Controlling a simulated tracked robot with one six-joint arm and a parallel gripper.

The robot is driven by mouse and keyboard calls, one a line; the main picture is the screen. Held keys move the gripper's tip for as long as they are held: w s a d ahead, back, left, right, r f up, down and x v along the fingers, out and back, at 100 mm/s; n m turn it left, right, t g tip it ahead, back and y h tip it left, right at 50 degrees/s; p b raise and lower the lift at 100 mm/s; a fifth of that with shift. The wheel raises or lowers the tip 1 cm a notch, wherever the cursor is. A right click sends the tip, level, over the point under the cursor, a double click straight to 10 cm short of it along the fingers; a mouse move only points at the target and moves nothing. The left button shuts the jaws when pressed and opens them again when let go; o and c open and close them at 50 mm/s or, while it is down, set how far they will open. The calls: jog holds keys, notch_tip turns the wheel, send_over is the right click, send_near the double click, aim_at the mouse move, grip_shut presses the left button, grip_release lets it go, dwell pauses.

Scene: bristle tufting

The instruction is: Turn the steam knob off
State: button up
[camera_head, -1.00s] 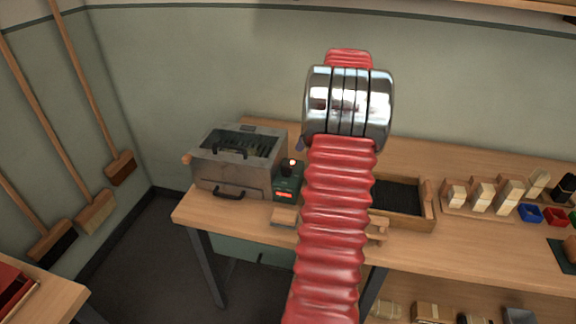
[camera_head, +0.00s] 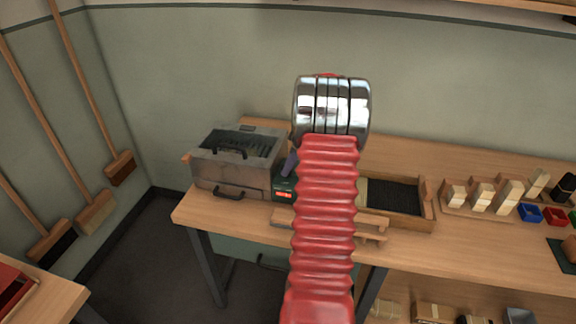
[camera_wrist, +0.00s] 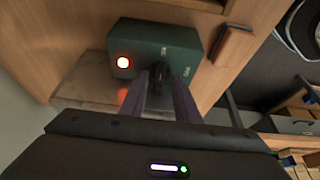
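In the wrist view the green box (camera_wrist: 183,50) shows a glowing red-white lamp and small white markings near the knob. The black knob (camera_wrist: 160,82) sits between the two purple fingers of my gripper (camera_wrist: 161,76). The fingertips are apart, one on each side of the knob; whether they press on it I cannot tell. In the head view a purple finger (camera_head: 290,163) shows just above the box, and my arm hides the rest of my gripper.
A wooden tray with black bristles (camera_head: 427,217) lies right of my arm. Wooden blocks (camera_head: 482,193) and small coloured bins (camera_head: 530,212) stand farther right. Brooms lean on the left wall. The bench front edge is near the box.

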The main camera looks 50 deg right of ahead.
jog(key=shift+c, duration=0.6)
grip_shut()
jog(key=shift+a, duration=0.3)
jog(key=shift+d, duration=0.15)
